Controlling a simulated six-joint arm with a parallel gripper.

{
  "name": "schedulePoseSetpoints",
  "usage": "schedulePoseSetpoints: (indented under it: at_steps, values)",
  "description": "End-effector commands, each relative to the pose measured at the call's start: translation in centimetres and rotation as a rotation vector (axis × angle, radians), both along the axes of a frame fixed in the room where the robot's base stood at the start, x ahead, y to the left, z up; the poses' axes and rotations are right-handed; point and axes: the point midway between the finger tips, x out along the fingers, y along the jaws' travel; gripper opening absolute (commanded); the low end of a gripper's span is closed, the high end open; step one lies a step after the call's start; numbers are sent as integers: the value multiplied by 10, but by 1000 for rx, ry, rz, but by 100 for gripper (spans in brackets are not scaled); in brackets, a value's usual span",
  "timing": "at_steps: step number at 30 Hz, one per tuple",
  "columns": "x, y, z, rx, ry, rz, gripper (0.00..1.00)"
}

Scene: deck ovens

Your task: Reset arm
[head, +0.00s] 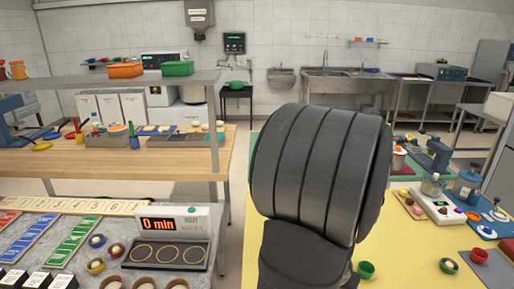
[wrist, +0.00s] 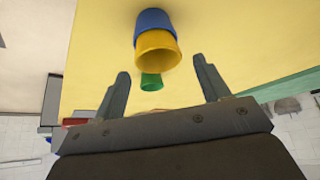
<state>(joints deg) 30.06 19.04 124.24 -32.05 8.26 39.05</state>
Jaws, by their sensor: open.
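My gripper (wrist: 161,67) shows in the wrist view with its two dark fingers spread wide apart and nothing between them. Beyond the fingers, a blue cup (wrist: 154,19), a yellow cup (wrist: 157,48) and a small green cup (wrist: 151,82) appear in a line over the yellow surface (wrist: 225,30). I cannot tell whether the cups touch each other. In the head view a large dark grey link of my arm fills the centre and hides much of the yellow table (head: 262,225); the gripper itself is not visible there.
At the left stands a grey counter with a display reading "0 min" (head: 159,225) and several small bowls. A wooden bench (head: 190,162) is behind it. A green cup (head: 366,270) and a white-topped device (head: 440,208) are to the right of my arm. A sink (head: 330,75) is at the back wall.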

Motion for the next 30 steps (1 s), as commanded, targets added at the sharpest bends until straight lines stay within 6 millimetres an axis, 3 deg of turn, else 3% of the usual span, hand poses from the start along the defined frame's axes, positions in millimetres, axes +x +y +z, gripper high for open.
schedulePoseSetpoints:
  at_steps: [6,30]
  values:
    - [5,-3,-14,4,2,2,69]
    - [5,-4,-14,2,0,1,69]
